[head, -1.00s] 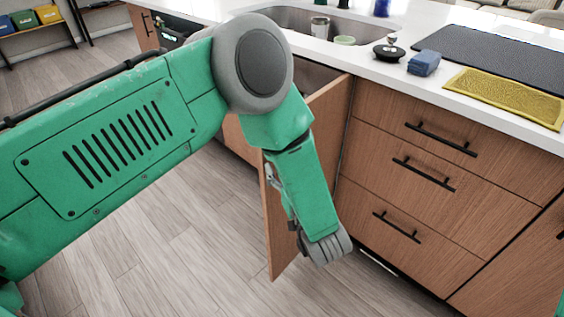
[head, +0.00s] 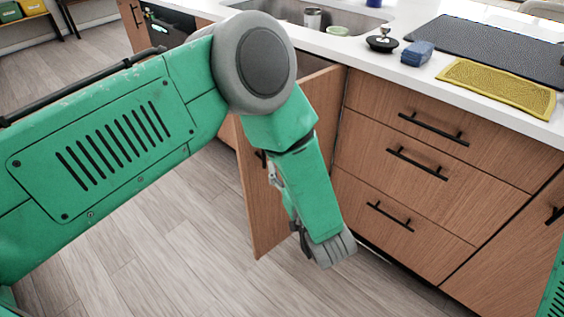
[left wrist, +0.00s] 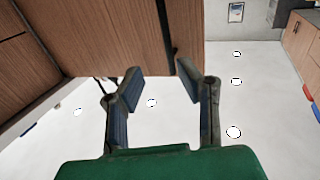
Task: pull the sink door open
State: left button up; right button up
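The wooden sink door (head: 256,205) stands ajar, swung out from the cabinet below the sink. Its black handle (head: 261,158) shows beside my left arm, and in the left wrist view it is a dark vertical bar (left wrist: 164,35). My left gripper's fingers (left wrist: 158,78) are spread apart with nothing between their tips. The handle's lower end is just beyond them, nearer the right finger; I cannot tell whether they touch. In the head view my left forearm hides most of this gripper and part of the door. My right gripper is not in view.
A drawer stack (head: 410,165) with black handles stands right of the door. The white counter (head: 375,68) holds the sink (head: 290,12), a blue sponge (head: 418,53), a yellow mat (head: 495,88) and a dark mat (head: 490,48). The wooden floor (head: 150,220) to the left is clear.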

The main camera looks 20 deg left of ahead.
pick_arm(q)
jog(key=v, duration=0.6)
jog(key=shift+d, duration=0.35)
